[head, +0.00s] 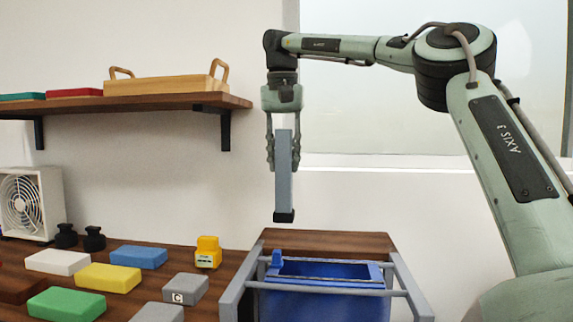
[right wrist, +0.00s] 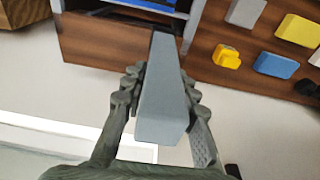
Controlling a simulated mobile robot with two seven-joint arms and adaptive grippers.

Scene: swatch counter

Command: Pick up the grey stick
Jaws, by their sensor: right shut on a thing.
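The grey stick (head: 284,175) is a long upright bar with a dark lower end, hanging in the air in the head view. My right gripper (head: 283,160) is shut on its upper part, with one finger on each side. In the right wrist view the grey stick (right wrist: 164,90) runs away from the camera between the fingers of my right gripper (right wrist: 158,95). The stick is clear of the counter, above and behind the blue bin. My left gripper is not in view.
A blue bin (head: 320,300) sits in a grey frame (head: 410,290) below the stick. Coloured blocks, such as a yellow one (head: 108,278), and a yellow toy-like item (head: 208,252) lie on the counter to the left. A wall shelf (head: 140,104) holds a wooden tray (head: 150,86).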

